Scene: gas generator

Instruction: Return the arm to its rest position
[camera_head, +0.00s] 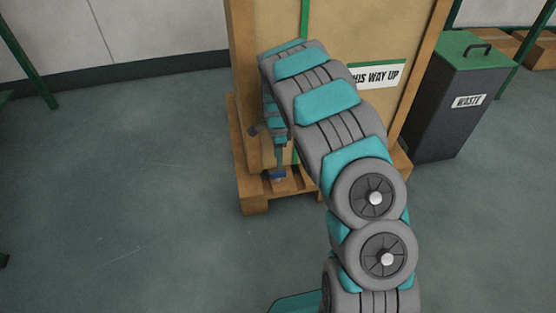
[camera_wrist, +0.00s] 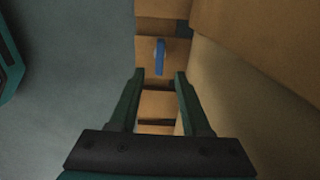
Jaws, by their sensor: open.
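My arm (camera_head: 340,118) reaches up and away in the head view, then bends down at its far end. My gripper (camera_head: 279,160) hangs there, pointing down, in front of the large wooden crate. In the wrist view, my gripper (camera_wrist: 157,78) shows two separate dark green fingers with nothing between them. A small blue object (camera_wrist: 160,57) lies beyond the fingertips on the wooden pallet; it also shows below my gripper in the head view (camera_head: 277,174). The gripper appears apart from it.
The tall crate (camera_head: 374,110) stands on a pallet (camera_head: 254,203), close beside my gripper. A grey waste bin (camera_head: 455,105) with a green lid stands to its right. Cardboard boxes (camera_head: 540,47) lie at the far right. The grey floor (camera_head: 130,160) on the left is clear.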

